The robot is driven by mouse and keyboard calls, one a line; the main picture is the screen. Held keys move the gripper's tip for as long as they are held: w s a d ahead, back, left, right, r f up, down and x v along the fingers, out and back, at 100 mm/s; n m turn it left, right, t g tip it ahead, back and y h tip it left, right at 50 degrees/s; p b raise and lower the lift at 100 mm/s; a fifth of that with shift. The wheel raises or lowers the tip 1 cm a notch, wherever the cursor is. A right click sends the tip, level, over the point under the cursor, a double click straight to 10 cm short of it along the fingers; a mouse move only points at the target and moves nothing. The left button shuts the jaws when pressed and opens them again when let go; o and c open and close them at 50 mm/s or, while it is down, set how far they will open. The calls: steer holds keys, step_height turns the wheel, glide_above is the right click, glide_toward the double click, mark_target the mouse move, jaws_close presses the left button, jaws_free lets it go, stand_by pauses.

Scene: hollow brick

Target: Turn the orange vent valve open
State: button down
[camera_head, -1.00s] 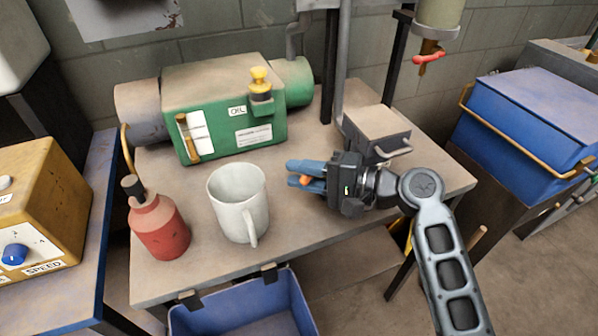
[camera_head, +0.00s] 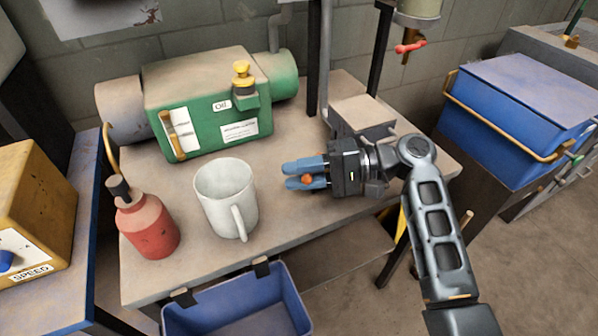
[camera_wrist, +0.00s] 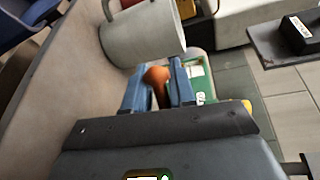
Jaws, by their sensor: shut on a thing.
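My gripper (camera_head: 304,175) is above the workbench, right of the white mug, with its blue fingers pointing left. It is shut on a small orange piece (camera_head: 306,179). In the wrist view, the orange piece (camera_wrist: 157,77) shows a rounded end between the fingers (camera_wrist: 159,85). Most of it is hidden, so I cannot tell its full shape. A valve with a red-orange handle (camera_head: 410,47) is under a hanging cylinder at the top right, apart from my gripper. I cannot tell whether it is the vent valve or how it is set.
The white mug (camera_head: 226,197) and a red oil can (camera_head: 149,228) stand on the workbench (camera_head: 285,218). A green oil housing (camera_head: 200,100) with a yellow cap is behind. A grey block (camera_head: 361,117) is close behind my gripper. A blue bin (camera_head: 240,308) hangs in front.

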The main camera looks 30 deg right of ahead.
steer(key=c, duration=1.2)
jaws_free()
steer(key=shift+o, duration=0.2)
steer(key=shift+r, duration=0.15)
